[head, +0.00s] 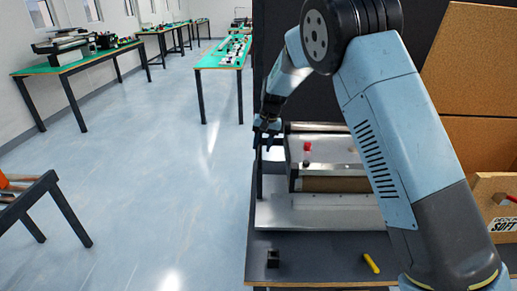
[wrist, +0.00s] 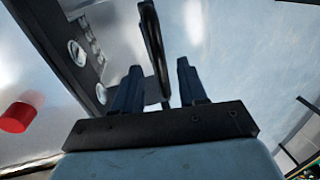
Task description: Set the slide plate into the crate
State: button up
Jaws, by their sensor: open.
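My gripper (head: 267,130) is at the far left edge of the grey conveyor machine (head: 310,212), high beside its raised metal part. In the wrist view my gripper (wrist: 159,70) has its two dark fingers apart. A black curved bar (wrist: 154,40) shows between the fingers; I cannot tell whether it touches them. I cannot clearly make out which piece is the slide plate. A wooden box with lettering (head: 497,226), which may be the crate, stands at the right edge, partly cut off and partly behind my arm.
A red knob (head: 307,147) stands on the machine and also shows in the wrist view (wrist: 17,117). A small black block (head: 272,258) and a yellow piece (head: 371,263) lie on the dark near table top. Open floor (head: 150,190) lies left.

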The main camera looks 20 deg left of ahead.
jog(key=shift+s+a+f, duration=0.1)
jog(key=shift+a+f, duration=0.1)
jog(key=shift+f, duration=0.85)
jog(key=shift+c, duration=0.2)
grip_shut()
